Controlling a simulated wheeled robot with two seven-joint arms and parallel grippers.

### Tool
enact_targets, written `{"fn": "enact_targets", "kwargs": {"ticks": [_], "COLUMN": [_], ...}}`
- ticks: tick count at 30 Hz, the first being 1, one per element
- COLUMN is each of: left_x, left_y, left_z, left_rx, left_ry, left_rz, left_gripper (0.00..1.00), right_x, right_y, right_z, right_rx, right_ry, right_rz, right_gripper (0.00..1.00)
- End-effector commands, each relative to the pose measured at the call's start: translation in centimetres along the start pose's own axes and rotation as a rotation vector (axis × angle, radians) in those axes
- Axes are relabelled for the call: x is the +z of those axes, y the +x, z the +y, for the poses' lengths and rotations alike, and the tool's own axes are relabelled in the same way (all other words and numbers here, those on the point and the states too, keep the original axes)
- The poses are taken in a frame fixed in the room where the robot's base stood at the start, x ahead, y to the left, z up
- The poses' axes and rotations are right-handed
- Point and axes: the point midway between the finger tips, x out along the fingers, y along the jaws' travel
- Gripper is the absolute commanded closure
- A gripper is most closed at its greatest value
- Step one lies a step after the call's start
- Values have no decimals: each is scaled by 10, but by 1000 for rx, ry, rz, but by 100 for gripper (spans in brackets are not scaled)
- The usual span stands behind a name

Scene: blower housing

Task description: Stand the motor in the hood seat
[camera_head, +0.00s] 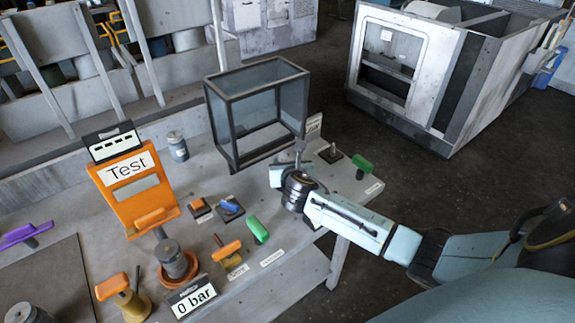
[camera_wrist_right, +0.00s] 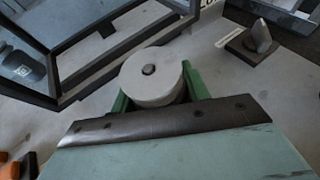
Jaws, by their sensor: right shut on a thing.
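My right gripper (camera_head: 292,172) is over the bench's right part, beside the lower right corner of the glass hood (camera_head: 258,108). In the right wrist view its green fingers (camera_wrist_right: 155,92) are shut on the motor (camera_wrist_right: 150,72), a grey cylinder with a dark central stub. It looks upright, its round end facing the camera. In the head view my gripper hides most of the motor. The hood is a dark-framed clear box; its frame also shows in the wrist view (camera_wrist_right: 70,88), left of the motor. I cannot make out the seat. My left gripper is not in view.
On the bench stand an orange Test panel (camera_head: 133,195), a grey cylinder in an orange ring (camera_head: 172,258), another grey cylinder (camera_head: 178,146) and several coloured handles. A small fin on a dark base (camera_head: 330,153) and a green handle (camera_head: 361,166) are close right of my gripper.

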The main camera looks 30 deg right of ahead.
Motion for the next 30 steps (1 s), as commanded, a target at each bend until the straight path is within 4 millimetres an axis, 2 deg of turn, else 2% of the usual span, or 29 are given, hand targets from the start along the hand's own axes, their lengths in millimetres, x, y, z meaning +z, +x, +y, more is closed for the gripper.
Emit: {"fn": "enact_targets", "kwargs": {"ticks": [3,8,9,13,24,30], "left_x": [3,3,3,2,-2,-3], "left_y": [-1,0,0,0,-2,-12], "left_z": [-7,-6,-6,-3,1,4], "left_rx": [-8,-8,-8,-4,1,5], "left_ry": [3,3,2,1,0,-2], "left_rz": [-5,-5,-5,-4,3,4], "left_gripper": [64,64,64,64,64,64], "right_x": [4,0,-1,-1,3,3], "right_y": [0,1,1,1,-1,-30], "right_z": [0,0,0,0,0,0], "right_rx": [1,0,0,0,1,2], "right_ry": [1,0,0,0,1,-1], "right_rz": [-5,-4,-1,-1,-2,0], "right_gripper": [100,100,52,35,32,32]}}
